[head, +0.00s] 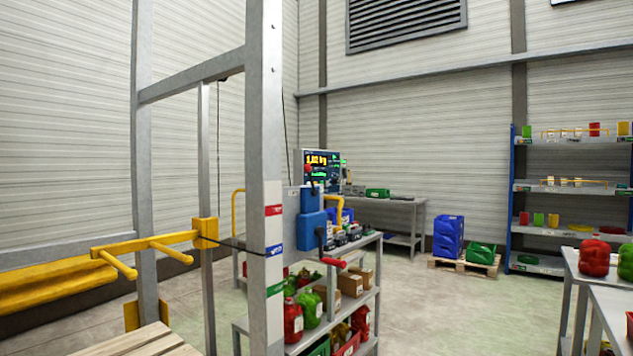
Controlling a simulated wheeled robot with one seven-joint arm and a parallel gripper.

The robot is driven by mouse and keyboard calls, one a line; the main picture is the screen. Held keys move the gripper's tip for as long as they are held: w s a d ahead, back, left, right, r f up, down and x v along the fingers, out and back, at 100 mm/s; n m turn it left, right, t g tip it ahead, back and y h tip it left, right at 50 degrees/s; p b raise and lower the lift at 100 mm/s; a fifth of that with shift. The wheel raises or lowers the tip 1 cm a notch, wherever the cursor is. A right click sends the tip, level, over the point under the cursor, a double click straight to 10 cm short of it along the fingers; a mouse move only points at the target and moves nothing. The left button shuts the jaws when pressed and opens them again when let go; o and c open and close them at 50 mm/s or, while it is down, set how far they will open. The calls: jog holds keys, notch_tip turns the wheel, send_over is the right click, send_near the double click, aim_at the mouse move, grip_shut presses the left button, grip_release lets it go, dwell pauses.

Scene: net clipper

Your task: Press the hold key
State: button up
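A dark display (321,161) with yellow figures that seem to read about 1.02 kg stands beyond the grey frame in the middle of the head view. Green text shows below the figures. I cannot make out a hold key on or near it at this size. A blue machine (311,230) with a red handle (336,263) is mounted below the display, just right of the frame post. My gripper is not in the head view, so its place relative to the display cannot be seen.
A grey upright post (265,120) and a yellow pronged bar (150,243) stand in front at left. A shelf cart (365,298) with netted red and green goods is below the machine. Open floor (470,310) lies at centre right.

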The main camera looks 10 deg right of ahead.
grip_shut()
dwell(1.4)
